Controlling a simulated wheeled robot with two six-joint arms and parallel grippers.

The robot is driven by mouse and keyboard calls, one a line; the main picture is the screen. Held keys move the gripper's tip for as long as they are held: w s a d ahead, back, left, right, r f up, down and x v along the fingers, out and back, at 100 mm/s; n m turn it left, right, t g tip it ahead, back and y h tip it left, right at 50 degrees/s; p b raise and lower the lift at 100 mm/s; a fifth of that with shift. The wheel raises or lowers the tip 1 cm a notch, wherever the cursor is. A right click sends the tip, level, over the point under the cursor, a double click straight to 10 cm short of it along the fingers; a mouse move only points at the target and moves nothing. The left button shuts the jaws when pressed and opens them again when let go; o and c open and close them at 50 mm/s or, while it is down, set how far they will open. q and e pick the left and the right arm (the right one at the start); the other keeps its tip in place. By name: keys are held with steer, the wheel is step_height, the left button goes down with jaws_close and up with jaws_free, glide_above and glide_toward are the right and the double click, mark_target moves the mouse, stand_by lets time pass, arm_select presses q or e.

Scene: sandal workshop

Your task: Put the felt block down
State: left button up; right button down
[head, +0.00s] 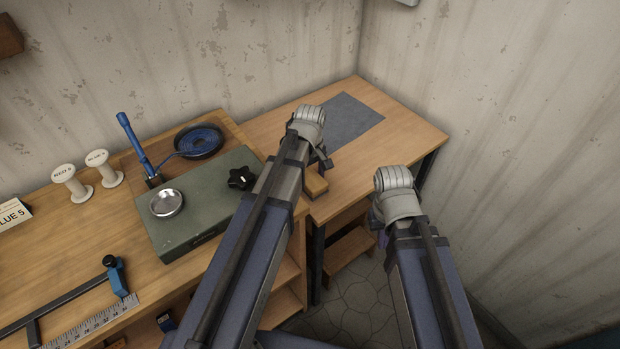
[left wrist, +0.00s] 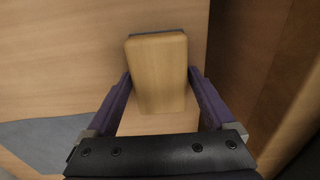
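The felt block (left wrist: 158,70) is a light wooden block with a thin dark layer along its far edge in the left wrist view. It sits between the two purple fingers of my left gripper (left wrist: 160,80), which close on its sides. In the head view the block (head: 315,184) shows partly below my left wrist, by the front edge of the right-hand table (head: 390,150). I cannot tell whether it touches the tabletop. My right gripper (head: 384,236) is in front of that table, mostly hidden behind its own wrist.
A grey mat (head: 350,120) lies flat at the back of the right-hand table, with bare wood around it. On the left bench stand a green box (head: 205,205) with a black knob, a blue coil in a dark pan (head: 200,141), white spools (head: 70,182) and a clamp (head: 115,275).

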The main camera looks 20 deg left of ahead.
mark_target(310, 177)
arm_select(q)
steer(key=shift+o, duration=0.7)
steer(key=shift+r, duration=0.1)
step_height(310, 177, up, 12)
steer(key=p, duration=1.2)
steer(key=s+d+m+y, duration=0.1)
steer(key=s+d+m, duration=1)
steer(key=s+m, duration=0.3)
steer(key=shift+s, duration=0.3)
steer(key=shift+s+a+r, duration=0.1)
